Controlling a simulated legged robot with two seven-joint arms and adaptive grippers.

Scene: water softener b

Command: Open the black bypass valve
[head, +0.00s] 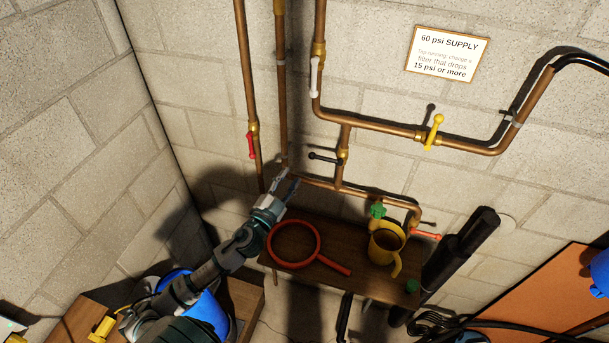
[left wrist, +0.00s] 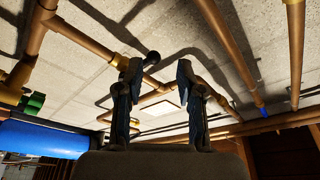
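The black bypass valve handle (head: 322,157) is a short lever on a brass valve of the short vertical copper pipe. It sticks out to the left, roughly level. My left gripper (head: 292,180) is below and left of it in the head view, apart from it. In the left wrist view my left gripper (left wrist: 160,70) is open, with nothing between the fingers. The black handle's rounded end (left wrist: 152,57) shows beyond the fingers, close beside the left fingertip in the picture. My right gripper is not in view.
Copper pipes surround the valve. Other handles are red (head: 250,145), white (head: 313,77), yellow (head: 434,130), green (head: 377,210) and orange-red (head: 425,235).

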